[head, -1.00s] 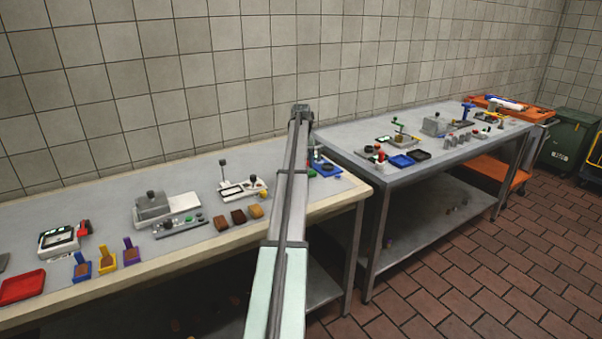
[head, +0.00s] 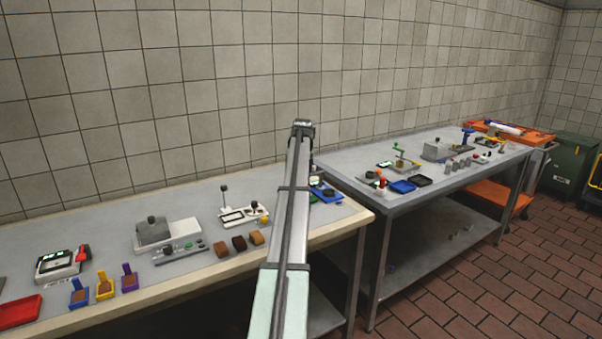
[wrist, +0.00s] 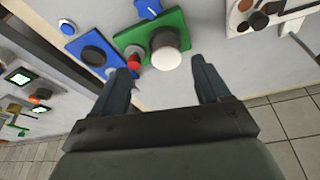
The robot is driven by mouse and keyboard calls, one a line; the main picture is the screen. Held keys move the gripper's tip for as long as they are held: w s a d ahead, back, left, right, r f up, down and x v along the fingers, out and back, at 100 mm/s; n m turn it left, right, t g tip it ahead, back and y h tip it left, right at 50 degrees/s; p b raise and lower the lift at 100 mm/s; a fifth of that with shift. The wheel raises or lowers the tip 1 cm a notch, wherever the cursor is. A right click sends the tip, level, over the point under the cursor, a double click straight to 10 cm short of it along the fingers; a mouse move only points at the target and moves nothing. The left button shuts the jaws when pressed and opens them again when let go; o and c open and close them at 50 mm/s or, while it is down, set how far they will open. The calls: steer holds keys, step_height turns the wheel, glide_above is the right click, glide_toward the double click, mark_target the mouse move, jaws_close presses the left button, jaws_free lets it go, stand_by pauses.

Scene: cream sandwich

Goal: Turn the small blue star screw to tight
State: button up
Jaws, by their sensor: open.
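The blue star screw (wrist: 148,9) shows at the top edge of the wrist view, by the far edge of a green plate (wrist: 176,23). The plate also carries a white round knob (wrist: 166,50) and a red knob (wrist: 134,62). My gripper (wrist: 163,83) is open and empty, its two dark fingers apart below the white knob in the picture. The star screw lies beyond the fingertips, apart from them. In the head view my arm hides the gripper and most of the green plate, and I cannot make out the star screw there.
A blue plate (wrist: 84,40) with a black knob (wrist: 93,56) sits left of the green plate. A white panel (wrist: 262,21) with round pieces is at right. Several fixtures stand on the left bench (head: 100,229). A second bench (head: 338,168) stands to the right across a narrow gap.

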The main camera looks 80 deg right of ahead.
steer(key=s+a+h, duration=0.1)
steer(key=s+a, duration=0.4)
steer(key=shift+m+t, duration=0.3)
steer(key=x, duration=1.4)
steer(key=shift+w+a+f, duration=0.15)
steer(key=shift+a+f, duration=0.1)
steer(key=shift+d+f, duration=0.1)
steer(key=n+t, duration=0.1)
steer(key=n, duration=0.2)
steer(key=n+y, duration=0.1)
steer(key=n, duration=0.1)
steer(key=shift+d+n+t+y, duration=0.15)
steer(key=shift+n+t+y, duration=0.15)
steer(key=shift+n+t, duration=0.1)
steer(key=shift+s+r, duration=0.3)
steer(key=shift+r, duration=0.1)
steer(key=s+a+r+m+g+y, duration=0.1)
steer(key=s+r+m, duration=0.5)
steer(key=r, duration=0.6)
steer(key=shift+s+a+m+g+y, duration=0.35)
steer(key=shift+s+g+y, duration=0.35)
steer(key=shift+g, duration=0.4)
